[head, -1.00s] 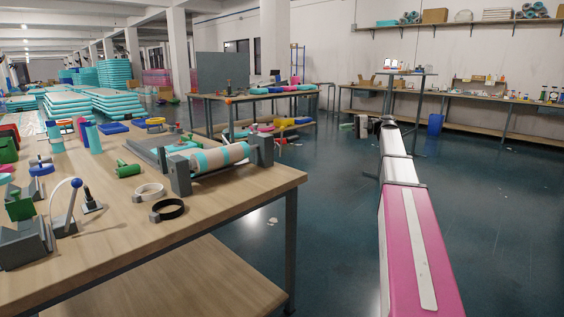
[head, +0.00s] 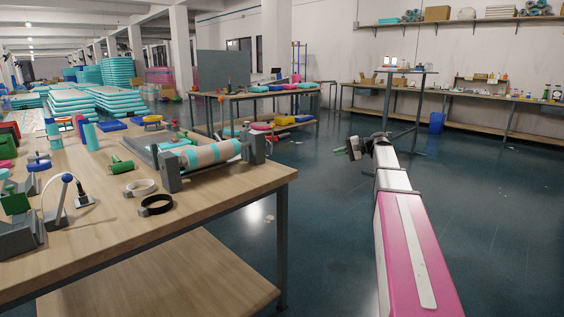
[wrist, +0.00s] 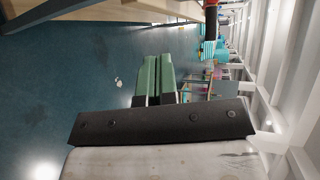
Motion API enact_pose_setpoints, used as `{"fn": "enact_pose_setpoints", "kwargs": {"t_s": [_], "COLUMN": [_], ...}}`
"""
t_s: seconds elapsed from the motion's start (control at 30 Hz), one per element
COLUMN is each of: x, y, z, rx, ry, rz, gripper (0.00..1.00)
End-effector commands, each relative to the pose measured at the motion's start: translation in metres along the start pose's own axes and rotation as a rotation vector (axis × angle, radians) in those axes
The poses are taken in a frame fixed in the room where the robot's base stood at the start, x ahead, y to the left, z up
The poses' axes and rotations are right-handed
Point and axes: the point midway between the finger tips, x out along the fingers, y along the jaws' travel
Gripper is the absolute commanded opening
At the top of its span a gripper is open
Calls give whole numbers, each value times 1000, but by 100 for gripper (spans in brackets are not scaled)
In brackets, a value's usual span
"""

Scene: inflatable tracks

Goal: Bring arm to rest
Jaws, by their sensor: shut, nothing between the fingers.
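My arm (head: 410,250), pink and white, reaches away from me over the open floor at the right of the head view. My gripper (head: 341,151) is at its far end, turned to the left and held in the air clear of the benches. In the wrist view its two green fingers (wrist: 158,58) lie side by side, shut with nothing between them. The wrist view looks over blue-green floor and appears tilted.
A wooden workbench (head: 215,190) stands at the left, holding a striped roll (head: 205,154), a black ring (head: 156,205) and tools. A second bench (head: 262,94) stands behind it. A tall stand (head: 413,72) and a blue bin (head: 437,122) are beyond my arm.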

Motion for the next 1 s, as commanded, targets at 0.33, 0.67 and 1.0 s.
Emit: {"fn": "enact_pose_setpoints", "kwargs": {"t_s": [0.33, 0.67, 1.0], "x": [78, 108, 92], "y": [155, 317, 390], "z": [81, 204, 280], "rx": [12, -111, -284], "ry": [36, 5, -72], "rz": [378, 893, 1231], "gripper": [0, 0, 0]}}
